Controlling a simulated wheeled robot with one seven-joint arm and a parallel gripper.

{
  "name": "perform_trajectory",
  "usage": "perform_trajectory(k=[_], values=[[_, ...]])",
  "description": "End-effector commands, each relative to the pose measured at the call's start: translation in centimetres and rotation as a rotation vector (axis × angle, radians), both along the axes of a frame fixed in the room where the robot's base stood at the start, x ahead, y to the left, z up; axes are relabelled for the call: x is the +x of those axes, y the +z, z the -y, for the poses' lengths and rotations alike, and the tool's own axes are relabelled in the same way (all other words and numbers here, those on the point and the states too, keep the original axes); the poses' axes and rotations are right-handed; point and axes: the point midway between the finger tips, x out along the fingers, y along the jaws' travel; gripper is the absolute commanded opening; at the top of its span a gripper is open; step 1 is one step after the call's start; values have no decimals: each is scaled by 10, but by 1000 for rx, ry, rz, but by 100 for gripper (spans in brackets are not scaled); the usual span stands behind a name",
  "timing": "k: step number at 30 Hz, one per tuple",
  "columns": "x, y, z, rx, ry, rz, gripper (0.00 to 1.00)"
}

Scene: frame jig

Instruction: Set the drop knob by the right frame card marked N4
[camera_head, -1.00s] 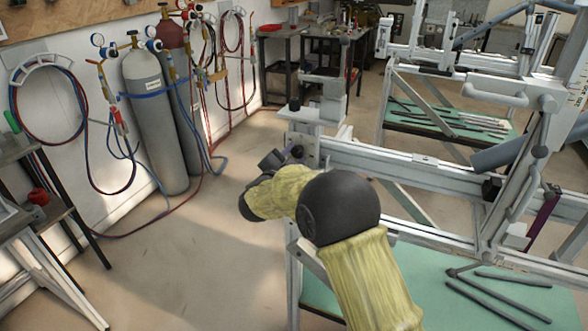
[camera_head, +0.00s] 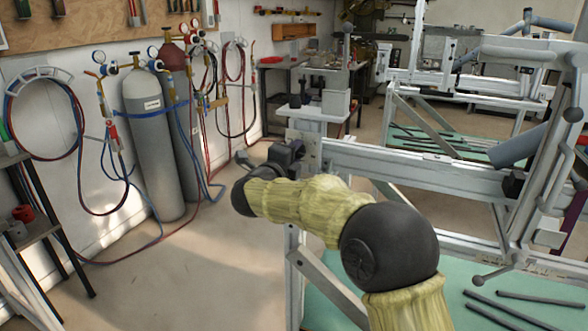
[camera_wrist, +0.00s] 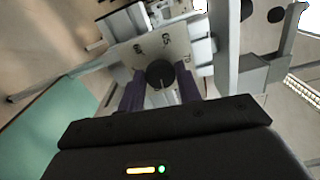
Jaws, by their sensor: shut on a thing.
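A round dark knob (camera_wrist: 160,74) with a pale pointer line sits on a light plate (camera_wrist: 150,48) in the wrist view. Dark markings stand around it on the plate, too small and tilted to read surely. My gripper (camera_wrist: 160,84) has its two purple fingers shut on the knob, one on each side. In the head view my gripper (camera_head: 292,148) is at the left end of the near frame jig (camera_head: 400,164), against the pale plate (camera_head: 310,160). The knob is hidden there by my wrist. I cannot make out a card marked N4.
Gas cylinders (camera_head: 150,140) with hoses stand by the left wall. A green shelf (camera_head: 345,312) with dark tubes lies low under the near jig. A second jig stands behind. A dark rack (camera_head: 40,225) is at the left edge. Floor between rack and jig is clear.

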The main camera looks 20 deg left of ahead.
Motion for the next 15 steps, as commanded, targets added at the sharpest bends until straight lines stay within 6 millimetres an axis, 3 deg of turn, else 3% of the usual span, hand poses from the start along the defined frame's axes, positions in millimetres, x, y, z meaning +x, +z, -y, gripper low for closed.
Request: perform_trajectory(k=[1,15], values=[[0,-8,1,45,-2,2,11],[0,-4,0,371,-1,25,11]])
